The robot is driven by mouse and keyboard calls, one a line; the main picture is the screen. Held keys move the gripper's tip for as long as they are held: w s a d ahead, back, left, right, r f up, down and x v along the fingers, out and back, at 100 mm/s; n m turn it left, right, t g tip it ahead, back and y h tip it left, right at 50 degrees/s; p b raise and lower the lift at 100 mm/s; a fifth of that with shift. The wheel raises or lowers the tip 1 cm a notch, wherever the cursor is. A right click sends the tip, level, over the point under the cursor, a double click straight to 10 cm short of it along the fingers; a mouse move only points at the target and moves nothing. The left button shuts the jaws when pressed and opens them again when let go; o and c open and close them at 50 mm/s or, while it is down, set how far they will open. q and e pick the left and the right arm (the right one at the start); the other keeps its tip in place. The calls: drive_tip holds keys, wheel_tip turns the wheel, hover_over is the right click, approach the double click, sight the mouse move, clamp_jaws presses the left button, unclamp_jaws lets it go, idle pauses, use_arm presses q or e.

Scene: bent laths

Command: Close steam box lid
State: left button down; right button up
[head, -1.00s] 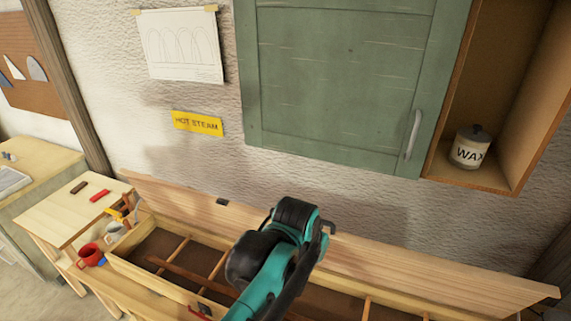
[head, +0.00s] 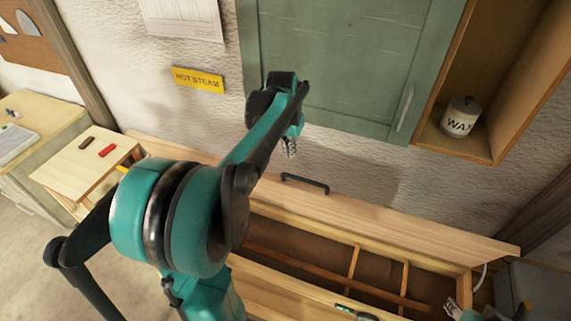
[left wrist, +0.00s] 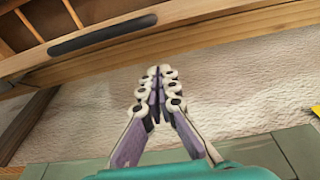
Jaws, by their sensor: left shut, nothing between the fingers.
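The steam box (head: 470,283) is a long wooden trough with an open, slatted inside. Its plank lid (head: 410,222) stands raised along the back against the wall. A dark bar handle (head: 305,185) sits near the lid's upper edge; it also shows in the left wrist view (left wrist: 103,34). My left gripper (head: 290,150) is shut and empty, above the handle and in front of the wall in the head view. In the left wrist view its closed fingers (left wrist: 158,72) point toward the lid edge, apart from the handle. My left arm hides the box's left part. Teal parts at the lower right may be my right gripper (head: 455,310).
A green cabinet (head: 350,60) hangs close above the left gripper, with an open shelf holding a wax jar (head: 461,117) beside it. A yellow hot steam sign (head: 198,79) is on the wall. A small wooden table (head: 60,175) stands at left.

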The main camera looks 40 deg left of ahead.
use_arm(q)
drive_tip(key=f, duration=0.1)
drive_tip(key=s+f+p, duration=0.1)
drive_tip(key=s+f, duration=0.1)
drive_tip(key=shift+s+d+f, duration=0.15)
drive_tip(key=shift+d+f, duration=0.1)
drive_tip(key=shift+f, duration=0.05)
drive_tip(key=shift+s+d, duration=0.15)
drive_tip(key=shift+s, duration=0.35)
drive_tip(key=shift+w, duration=0.15)
